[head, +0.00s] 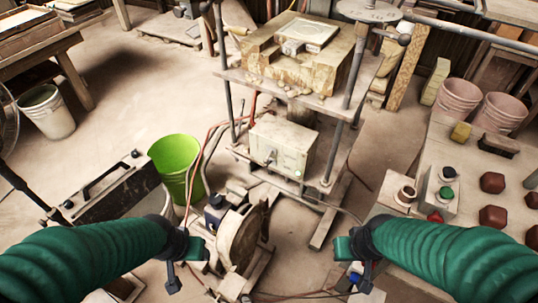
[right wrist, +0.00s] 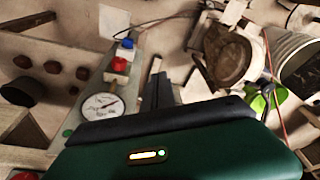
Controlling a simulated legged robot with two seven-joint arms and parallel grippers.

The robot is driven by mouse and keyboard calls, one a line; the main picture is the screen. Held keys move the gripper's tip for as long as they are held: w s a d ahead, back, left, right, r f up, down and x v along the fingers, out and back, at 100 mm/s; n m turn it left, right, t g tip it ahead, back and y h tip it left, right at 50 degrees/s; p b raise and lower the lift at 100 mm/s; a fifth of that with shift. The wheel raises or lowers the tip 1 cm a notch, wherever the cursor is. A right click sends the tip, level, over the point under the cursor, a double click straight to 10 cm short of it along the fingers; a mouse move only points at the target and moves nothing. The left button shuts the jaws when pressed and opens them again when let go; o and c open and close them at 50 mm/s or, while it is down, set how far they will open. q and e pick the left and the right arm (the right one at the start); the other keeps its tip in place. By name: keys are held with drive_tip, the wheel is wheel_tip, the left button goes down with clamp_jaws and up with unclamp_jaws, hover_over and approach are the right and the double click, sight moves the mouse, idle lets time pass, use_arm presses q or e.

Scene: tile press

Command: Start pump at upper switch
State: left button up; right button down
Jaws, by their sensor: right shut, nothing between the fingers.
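A switch box (head: 441,192) stands on the right bench, with a dark knob, a green button (head: 447,193) and a red button (head: 435,217). A pale box (head: 282,145) with small controls sits on the press's lower shelf. In the right wrist view, a panel carries a blue button (right wrist: 127,42), a red button (right wrist: 120,65) and a round gauge (right wrist: 102,106). My right gripper (head: 354,272) is shut and empty, apart from the switch box, left of it; its dark fingers show in the wrist view (right wrist: 158,90). My left gripper (head: 173,277) hangs left of the wheeled machine; its opening is unclear.
The wheeled machine (head: 240,238) stands between my arms, with hoses and cables around it. A green bucket (head: 178,168) is behind my left arm. The press frame (head: 348,60) rises at the back. Dark red blocks (head: 492,183) lie on the right bench.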

drive_tip(key=w+m+t+p, duration=0.3)
drive_tip(key=w+m, duration=0.1)
drive_tip(key=w, duration=0.3)
drive_tip(key=m+t+y+p, duration=0.4)
drive_tip(key=m+t+y, duration=0.4)
drive_tip(key=m, duration=0.4)
approach(272, 149)
drive_tip(key=s, duration=0.1)
drive_tip(key=s+d+f, duration=0.2)
drive_tip(key=s, duration=0.1)
drive_tip(key=b+x, duration=0.1)
drive_tip(key=x, duration=0.9)
drive_tip(key=shift+s+a+f, duration=0.15)
